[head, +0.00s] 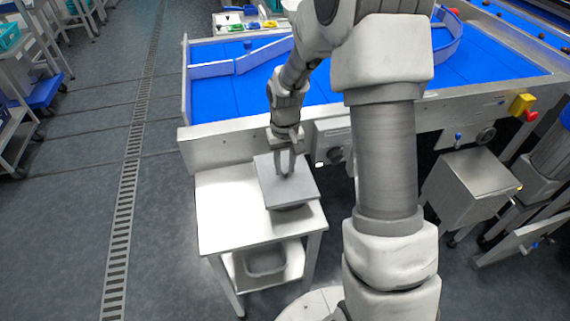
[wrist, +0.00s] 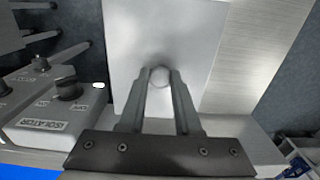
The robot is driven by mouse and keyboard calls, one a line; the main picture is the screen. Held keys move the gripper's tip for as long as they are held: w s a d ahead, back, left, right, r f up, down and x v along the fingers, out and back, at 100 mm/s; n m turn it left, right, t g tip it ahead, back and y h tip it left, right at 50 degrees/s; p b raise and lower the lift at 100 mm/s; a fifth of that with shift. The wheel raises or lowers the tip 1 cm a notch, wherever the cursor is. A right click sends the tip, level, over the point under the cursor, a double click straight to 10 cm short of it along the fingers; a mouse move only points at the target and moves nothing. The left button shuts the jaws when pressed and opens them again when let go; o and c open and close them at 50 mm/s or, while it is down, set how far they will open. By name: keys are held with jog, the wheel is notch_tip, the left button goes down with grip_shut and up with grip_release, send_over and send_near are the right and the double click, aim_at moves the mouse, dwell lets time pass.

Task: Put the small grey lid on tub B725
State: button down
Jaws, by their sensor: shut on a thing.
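A flat, square grey lid (head: 297,190) is at the right side of a small white side table (head: 222,215). My gripper (head: 285,168) points down at the lid's middle. In the wrist view the lid (wrist: 200,40) fills the centre, and my gripper's fingers (wrist: 160,80) are closed on its small round knob (wrist: 160,76). A dark patch shows under the lid's front edge; I cannot tell whether it is a tub or shadow. The lid hides what is beneath it. No label reading B725 is visible.
A grey tub (head: 265,264) stands on the table's lower shelf. The table's left part is bare. A blue conveyor (head: 235,88) with a metal frame runs behind it. In the wrist view an isolator box (wrist: 60,112) is at left.

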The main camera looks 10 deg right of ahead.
jog(key=shift+f, duration=0.35)
jog(key=shift+c, duration=0.6)
grip_release()
jog(key=shift+r, duration=0.1)
jog(key=shift+r+p, duration=2.35)
jog(key=shift+r, duration=1.1)
